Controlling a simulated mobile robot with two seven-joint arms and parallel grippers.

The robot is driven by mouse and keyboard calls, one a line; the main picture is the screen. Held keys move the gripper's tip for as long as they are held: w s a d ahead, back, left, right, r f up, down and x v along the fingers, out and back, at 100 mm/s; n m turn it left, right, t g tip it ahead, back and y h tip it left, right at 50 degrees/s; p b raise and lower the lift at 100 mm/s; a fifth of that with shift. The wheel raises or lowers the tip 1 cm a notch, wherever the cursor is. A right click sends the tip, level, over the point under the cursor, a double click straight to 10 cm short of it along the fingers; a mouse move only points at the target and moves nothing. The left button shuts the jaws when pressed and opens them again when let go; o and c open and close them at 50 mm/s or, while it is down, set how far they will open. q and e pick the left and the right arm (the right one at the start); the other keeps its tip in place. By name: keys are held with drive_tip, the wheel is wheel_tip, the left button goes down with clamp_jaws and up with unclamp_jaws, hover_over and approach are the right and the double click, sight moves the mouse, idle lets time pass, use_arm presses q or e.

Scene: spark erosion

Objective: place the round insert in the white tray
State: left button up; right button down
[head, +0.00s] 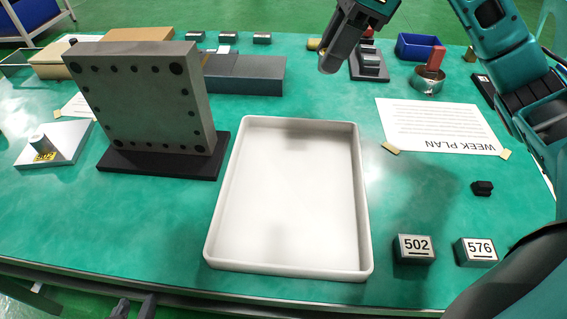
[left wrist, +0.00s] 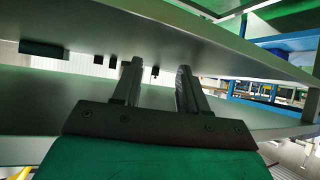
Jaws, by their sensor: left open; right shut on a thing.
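The white tray (head: 362,215) lies empty in the middle of the green table. My right gripper (head: 338,50) is above the table beyond the tray's far edge, pointing down. It is shut on a grey round-ended piece, seemingly the round insert (head: 329,66), held clear of the tray. Most of the piece is hard to tell from the fingers. My left gripper (head: 134,307) shows only its fingertips at the bottom edge of the head view, beside the table's front edge. The left wrist view shows its two fingers (left wrist: 158,88) apart with nothing between them, close to the table's edge.
A grey drilled plate (head: 140,95) stands on a dark base left of the tray. Right of the tray are blocks marked 502 (head: 414,249) and 576 (head: 476,251), a small black piece (head: 482,188) and a WEEK PLAN sheet (head: 440,127). A blue bin (head: 418,46) stands behind.

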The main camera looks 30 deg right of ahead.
drive_tip(key=b, duration=0.2)
hover_over(312, 158)
drive_tip(key=d, duration=0.1)
wheel_tip(312, 158, down, 8)
drive_tip(key=f, duration=0.4)
drive_tip(key=f+b, duration=0.1)
drive_tip(key=f, duration=0.1)
drive_tip(key=shift+s+d+f, duration=0.15)
drive_tip(key=shift+s+f, duration=0.25)
drive_tip(key=shift+f, duration=0.55)
wheel_tip(312, 158, down, 4)
drive_tip(key=shift+f+b, duration=0.1)
drive_tip(key=shift+b, duration=0.45)
drive_tip(key=shift+w, duration=0.1)
drive_tip(key=shift+f, duration=0.1)
drive_tip(key=c, duration=0.8)
unclamp_jaws()
